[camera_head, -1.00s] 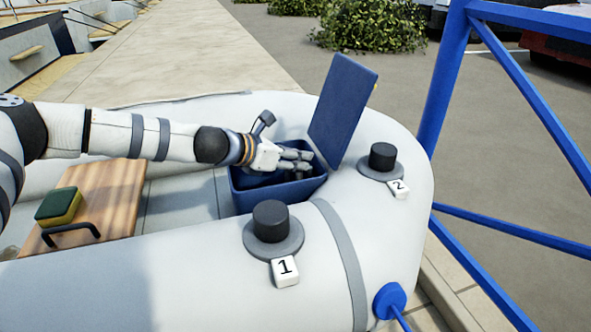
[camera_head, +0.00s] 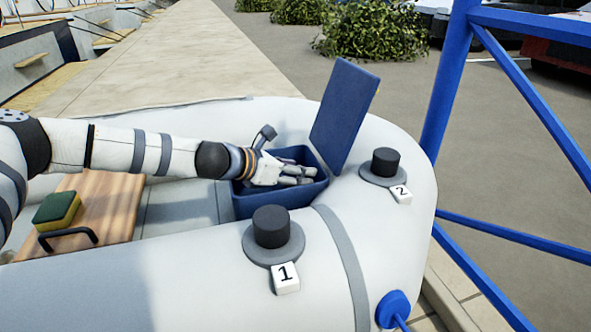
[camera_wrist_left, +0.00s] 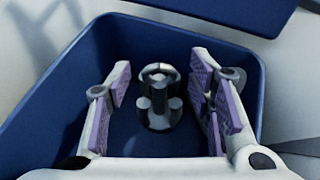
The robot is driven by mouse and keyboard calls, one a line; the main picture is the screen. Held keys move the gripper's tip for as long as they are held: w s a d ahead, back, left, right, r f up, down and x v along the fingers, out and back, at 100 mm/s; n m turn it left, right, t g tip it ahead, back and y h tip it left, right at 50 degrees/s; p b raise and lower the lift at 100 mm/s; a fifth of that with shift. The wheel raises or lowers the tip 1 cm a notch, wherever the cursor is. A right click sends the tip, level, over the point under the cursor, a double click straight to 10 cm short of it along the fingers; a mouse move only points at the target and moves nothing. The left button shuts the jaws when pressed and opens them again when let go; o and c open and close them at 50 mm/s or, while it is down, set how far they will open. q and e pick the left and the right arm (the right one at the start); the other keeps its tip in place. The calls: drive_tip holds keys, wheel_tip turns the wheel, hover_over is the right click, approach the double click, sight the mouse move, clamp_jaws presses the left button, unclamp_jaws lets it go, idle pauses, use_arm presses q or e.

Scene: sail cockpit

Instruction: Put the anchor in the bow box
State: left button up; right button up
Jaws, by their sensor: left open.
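The blue bow box (camera_head: 262,207) stands inside the front of the inflatable boat with its lid (camera_head: 343,112) raised. My left gripper (camera_head: 298,176) is over the mouth of the box. In the left wrist view its two fingers (camera_wrist_left: 160,108) are spread wide. The grey metal anchor (camera_wrist_left: 158,95) shows between them, inside the box (camera_wrist_left: 60,95), with a gap on each side. The fingers do not touch it. In the head view the anchor is hidden by the hand and the box wall. My right gripper does not show.
A wooden board (camera_head: 110,205) with a black handle carries a green and yellow sponge (camera_head: 57,211). Black valve caps marked 1 (camera_head: 271,228) and 2 (camera_head: 384,162) stand on the grey tube. A blue metal frame (camera_head: 450,90) rises at the right.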

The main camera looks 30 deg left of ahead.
use_arm(q)
drive_tip(key=p+v, duration=0.5)
drive_tip(key=v, duration=0.7)
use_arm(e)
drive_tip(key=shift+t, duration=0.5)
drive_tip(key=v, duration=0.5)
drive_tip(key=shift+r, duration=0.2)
